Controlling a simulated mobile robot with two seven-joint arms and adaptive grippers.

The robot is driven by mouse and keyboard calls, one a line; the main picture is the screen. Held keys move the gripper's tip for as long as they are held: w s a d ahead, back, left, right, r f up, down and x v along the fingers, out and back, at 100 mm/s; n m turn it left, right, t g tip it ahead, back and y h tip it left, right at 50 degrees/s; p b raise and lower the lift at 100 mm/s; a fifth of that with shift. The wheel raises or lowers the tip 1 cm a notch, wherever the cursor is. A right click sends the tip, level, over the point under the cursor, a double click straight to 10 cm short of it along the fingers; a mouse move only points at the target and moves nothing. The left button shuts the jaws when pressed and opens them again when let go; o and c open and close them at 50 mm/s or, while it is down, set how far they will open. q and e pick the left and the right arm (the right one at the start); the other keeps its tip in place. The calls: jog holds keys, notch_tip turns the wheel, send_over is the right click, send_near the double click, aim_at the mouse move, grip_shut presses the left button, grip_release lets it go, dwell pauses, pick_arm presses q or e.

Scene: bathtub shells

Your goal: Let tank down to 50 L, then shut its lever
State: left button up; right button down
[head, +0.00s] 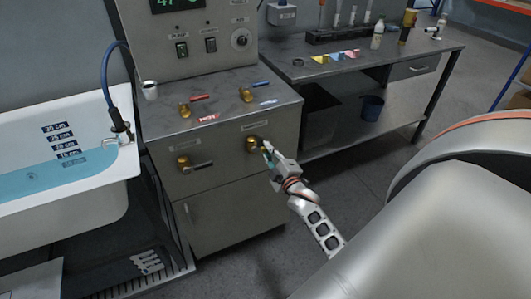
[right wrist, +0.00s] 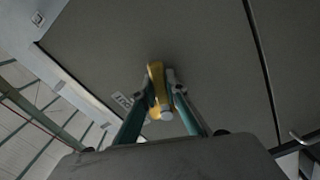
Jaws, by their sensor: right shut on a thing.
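My right gripper (head: 270,153) is at the right-hand brass valve (head: 252,144) on the front of the grey cabinet. In the right wrist view its two teal fingers (right wrist: 160,103) are shut around a yellow, brass-coloured lever (right wrist: 156,77) close to the panel. The fingers hide much of the lever, so I cannot tell its exact angle. A second brass valve (head: 183,161) with a dark lever sits left on the same front. No tank marked in litres shows; the display (head: 178,4) is cut off at the top. My left gripper is out of view.
A white bathtub (head: 120,163) with blue water (head: 35,182) and depth labels stands left. The cabinet top (head: 225,95) carries a white cup (head: 150,90) and red and blue levered taps. A side bench (head: 430,50) with a blue bucket (head: 372,106) beneath is behind right.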

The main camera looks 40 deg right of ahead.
jog(key=r+n, duration=0.1)
jog(key=n, duration=0.1)
jog(key=r+n, duration=0.1)
jog(key=n, duration=0.1)
jog(key=shift+d+n, duration=0.2)
jog(key=shift+n, duration=0.1)
jog(key=shift+r, duration=0.15)
dwell(0.3)
jog(key=c, duration=2)
grip_release()
jog(key=shift+s, duration=0.1)
jog(key=v, duration=1.2)
jog(key=s+a+f+m+g+y, duration=0.2)
jog(key=s+a+f, duration=0.3)
jog(key=a, duration=0.3)
jog(key=s+a+f+m+g+y, duration=0.2)
jog(key=s+a+f+m, duration=0.3)
jog(key=a, duration=0.4)
jog(key=s+a+f+m+g+y, duration=0.2)
jog(key=s+a+f+m+g, duration=0.1)
jog(key=s+a, duration=0.4)
jog(key=shift+a+f+m+y, duration=0.15)
jog(key=shift+a+f+m, duration=0.15)
jog(key=shift+f, duration=0.35)
jog(key=shift+a+f+m+y, duration=0.2)
jog(key=shift+a+f, duration=0.2)
jog(key=shift+f, duration=0.2)
